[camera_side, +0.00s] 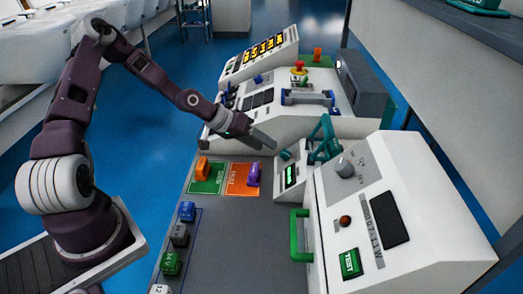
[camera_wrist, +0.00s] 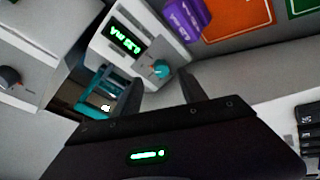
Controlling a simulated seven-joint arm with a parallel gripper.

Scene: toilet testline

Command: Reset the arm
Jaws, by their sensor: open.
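My gripper (camera_side: 262,142) is stretched out over the grey bench, above the coloured squares and left of the small unit with a green display (camera_side: 290,175). In the wrist view my gripper (camera_wrist: 160,88) has its two dark fingers apart, with nothing between them. The small display unit (camera_wrist: 138,45) with a teal knob (camera_wrist: 160,68) lies just beyond the fingers. A teal handle (camera_side: 322,140) stands beside that unit. A purple block (camera_side: 253,174) is on the orange square (camera_side: 238,180), and an orange block (camera_side: 203,167) is on the green square (camera_side: 207,184).
A white console (camera_side: 410,215) with a green handle (camera_side: 300,235) and a TEST button (camera_side: 350,263) stands at front right. Another console (camera_side: 290,110) with a red button (camera_side: 299,68) stands behind. Several small blocks, one blue (camera_side: 187,211), line the bench's left edge. Blue floor is open at left.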

